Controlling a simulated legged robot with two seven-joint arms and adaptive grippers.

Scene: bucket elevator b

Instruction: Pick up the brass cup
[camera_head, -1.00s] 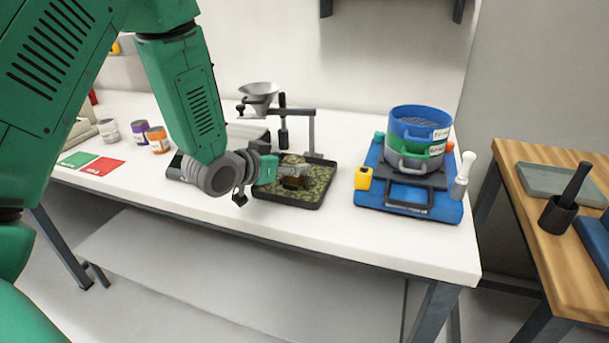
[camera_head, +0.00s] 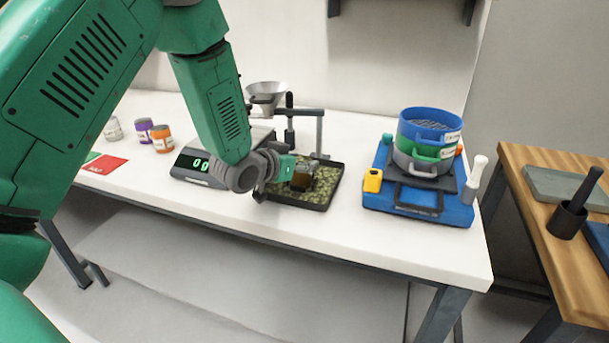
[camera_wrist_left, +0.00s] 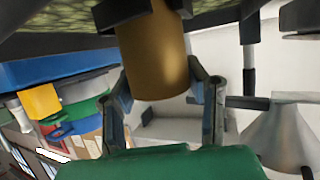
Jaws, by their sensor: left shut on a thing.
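The brass cup (camera_wrist_left: 152,55) sits between the two fingers of my left gripper (camera_wrist_left: 165,85) in the left wrist view. My left gripper is shut on it. In the head view the cup (camera_head: 301,181) is a small brown shape at the tip of my left gripper (camera_head: 300,172), over the dark tray (camera_head: 318,206) with mottled green contents. The fingers partly cover the cup there, and I cannot tell whether it touches the tray. My right gripper is in neither view.
A scale (camera_head: 190,168) stands left of the tray, and a stand with a metal funnel (camera_head: 267,90) behind it. A blue base (camera_head: 440,212) with stacked sieves (camera_head: 428,125) stands to the right. Small tins (camera_head: 161,138) stand at the left. White table (camera_head: 400,262) is bare in front.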

